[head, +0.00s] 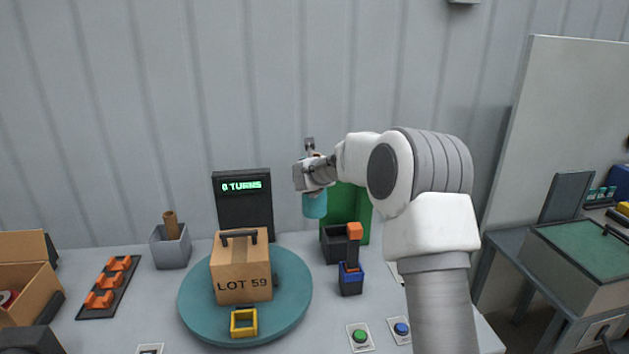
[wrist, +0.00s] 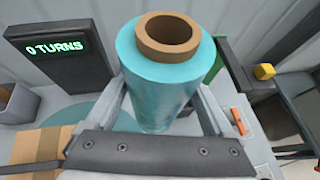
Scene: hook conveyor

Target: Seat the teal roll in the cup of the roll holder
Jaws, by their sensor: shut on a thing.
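The teal roll (head: 314,206) hangs upright in my gripper (head: 314,188), above the table and apart from it. In the wrist view the roll (wrist: 165,85) stands between both fingers of my gripper (wrist: 160,108), with its open brown core facing the camera. My gripper is shut on the roll's side. A dark open-topped cup (head: 333,246) in front of a green upright panel (head: 347,205) looks like the roll holder. It is below and slightly right of the roll. My arm hides part of the panel, and the inside of the cup is hard to see.
A teal turntable (head: 297,300) carries a cardboard box (head: 240,285) marked LOT 59. A blue stand (head: 350,283) with an orange-topped tool is close in front of the cup. A dark display (head: 242,205) reads 0 TURNS. A grey bin (head: 172,252) holds a brown tube.

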